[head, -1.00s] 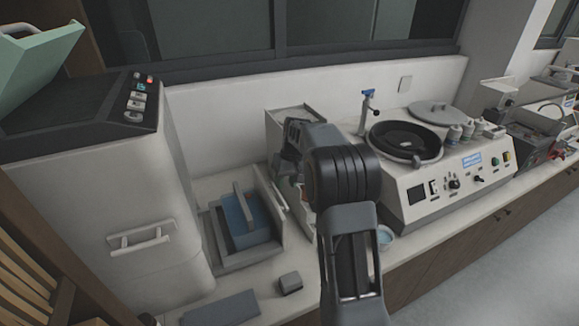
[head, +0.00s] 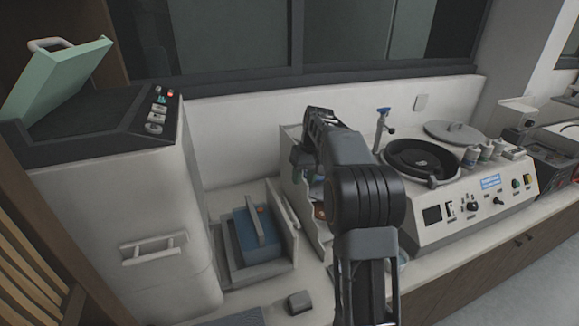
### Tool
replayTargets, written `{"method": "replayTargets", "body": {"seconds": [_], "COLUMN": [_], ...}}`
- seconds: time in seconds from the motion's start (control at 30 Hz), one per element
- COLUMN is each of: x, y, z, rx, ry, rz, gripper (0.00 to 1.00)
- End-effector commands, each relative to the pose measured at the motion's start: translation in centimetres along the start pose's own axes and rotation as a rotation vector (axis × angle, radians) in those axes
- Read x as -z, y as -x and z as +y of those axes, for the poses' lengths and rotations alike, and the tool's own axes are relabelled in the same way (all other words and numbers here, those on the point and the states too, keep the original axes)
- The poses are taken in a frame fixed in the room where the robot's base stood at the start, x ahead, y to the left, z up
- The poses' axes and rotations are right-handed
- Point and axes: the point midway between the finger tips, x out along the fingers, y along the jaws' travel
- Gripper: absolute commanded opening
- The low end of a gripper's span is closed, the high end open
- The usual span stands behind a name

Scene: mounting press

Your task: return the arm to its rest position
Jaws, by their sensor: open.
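My arm rises from the bottom middle of the head view, with its thick dark elbow in front of the counter. The forearm reaches back and to the left from there. My gripper (head: 301,158) hangs at the far end, small and partly hidden behind the wrist. It is open, and I see nothing held in it. It is in front of a pale open-sided box (head: 291,136) on the counter; I cannot tell how close.
A tall white machine (head: 118,235) with a raised green lid (head: 60,78) stands at left. A blue block (head: 240,238) sits in a grey tray (head: 285,262). A polishing machine (head: 430,222) stands at right.

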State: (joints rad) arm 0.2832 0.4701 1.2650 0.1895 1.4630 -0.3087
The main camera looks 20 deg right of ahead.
Motion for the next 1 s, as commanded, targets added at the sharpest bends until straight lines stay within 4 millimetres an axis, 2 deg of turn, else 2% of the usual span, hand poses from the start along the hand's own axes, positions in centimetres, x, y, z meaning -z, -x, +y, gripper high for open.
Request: {"method": "replayTargets", "body": {"seconds": [0.2, 0.3, 0.37, 0.47, 0.6, 0.8, 0.9, 1.0], "x": [0.5, -0.4, -1.8, -5.2, -11.3, -19.1, -21.9, -23.8], "y": [-0.2, -3.0, -3.8, -4.3, -4.5, -5.2, -5.6, -5.7], "z": [0.3, 1.0, 0.9, -0.7, -3.7, -6.9, -7.9, -8.6], "rx": [-0.013, -0.032, -0.053, -0.095, -0.151, -0.192, -0.201, -0.204], "ry": [-0.035, -0.098, -0.128, -0.156, -0.151, -0.093, -0.055, -0.02], "rz": [0.028, 0.011, 0.018, 0.049, 0.122, 0.225, 0.266, 0.299], "gripper": [0.4, 0.4, 0.4, 0.4, 0.4, 0.4, 0.4, 0.4]}}
